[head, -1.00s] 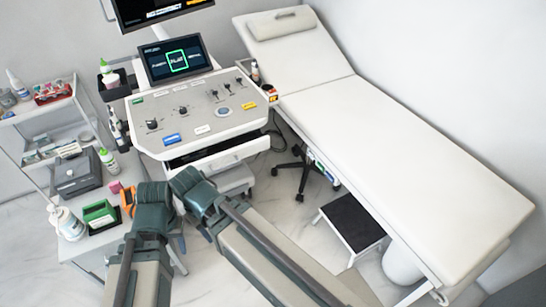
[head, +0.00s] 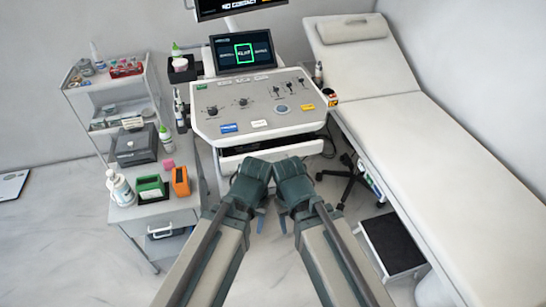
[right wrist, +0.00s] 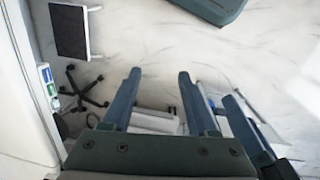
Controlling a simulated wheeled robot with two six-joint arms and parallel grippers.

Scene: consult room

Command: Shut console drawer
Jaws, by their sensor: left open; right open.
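The console (head: 262,105) stands in the middle of the head view. Its drawer (head: 312,150) is under the front edge and stands out, with a dark gap above its pale front. My left gripper (head: 262,212) and right gripper (head: 283,212) are side by side in front of the drawer and hide its middle. Both are open and empty. Whether either touches the drawer front, I cannot tell. In the right wrist view, the two fingers of my right gripper (right wrist: 158,76) are spread apart with nothing between them.
An exam couch (head: 445,150) stands on the right, with a dark step (head: 392,245) beside it. A stool base (head: 350,185) is between couch and console. On the left, a trolley (head: 180,205) carries bottles and boxes. Bare floor lies at the front left.

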